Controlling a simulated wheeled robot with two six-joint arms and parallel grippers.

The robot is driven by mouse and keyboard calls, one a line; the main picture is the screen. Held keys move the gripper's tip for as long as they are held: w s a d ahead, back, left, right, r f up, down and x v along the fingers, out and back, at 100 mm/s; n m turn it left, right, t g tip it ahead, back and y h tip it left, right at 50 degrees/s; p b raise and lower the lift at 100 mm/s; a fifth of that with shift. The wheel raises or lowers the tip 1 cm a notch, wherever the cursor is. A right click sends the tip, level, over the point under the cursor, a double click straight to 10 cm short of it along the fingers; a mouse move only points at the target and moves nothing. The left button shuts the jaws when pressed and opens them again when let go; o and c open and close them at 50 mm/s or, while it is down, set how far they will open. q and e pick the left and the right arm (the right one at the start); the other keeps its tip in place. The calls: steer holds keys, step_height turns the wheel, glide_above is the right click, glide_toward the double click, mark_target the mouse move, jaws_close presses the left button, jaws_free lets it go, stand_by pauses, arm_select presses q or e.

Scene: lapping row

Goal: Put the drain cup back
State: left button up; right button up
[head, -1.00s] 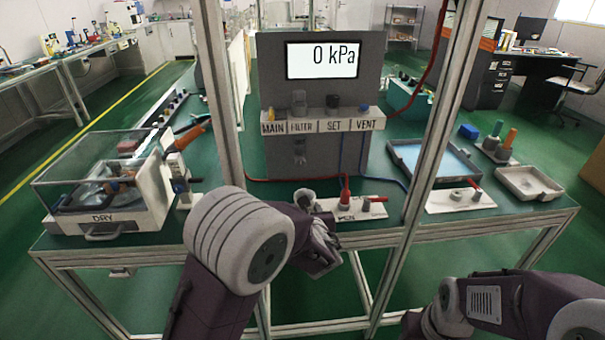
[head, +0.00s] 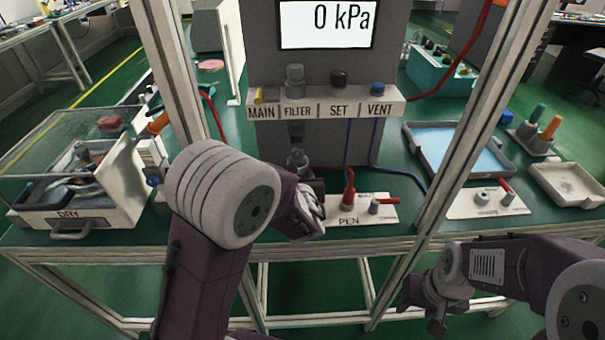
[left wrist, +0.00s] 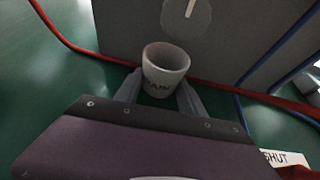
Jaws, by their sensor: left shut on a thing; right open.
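The drain cup (left wrist: 163,72) is a small pale grey cup with dark lettering on its side. In the left wrist view it stands upright, mouth up and empty-looking, between the two fingers of my left gripper (left wrist: 160,95), which is shut on it. In the head view my left gripper (head: 312,207) is in front of the grey panel (head: 330,75), low and below the FILTER label; the wrist hides much of the cup there. My right gripper (head: 436,312) is open and empty, low at the right, before the bench.
A PEN plate (head: 350,208) with red levers lies right of my left gripper. Red and blue hoses run by the panel. Frame posts (head: 475,140) stand either side. A blue-lined tray (head: 460,150) is at right, a DRY box (head: 75,190) at left.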

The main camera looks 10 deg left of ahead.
arm_select(q)
steer(key=shift+v, duration=1.05)
steer(key=shift+a+f, duration=0.25)
steer(key=o, duration=1)
steer(key=shift+w+f, duration=0.25)
steer(key=o, duration=0.5)
steer(key=shift+c, duration=0.2)
steer(key=shift+s+r, duration=0.1)
steer(key=shift+r, duration=0.1)
arm_select(e)
steer(key=shift+s+r, duration=0.1)
steer(key=shift+s, duration=0.55)
steer(key=shift+r, duration=0.15)
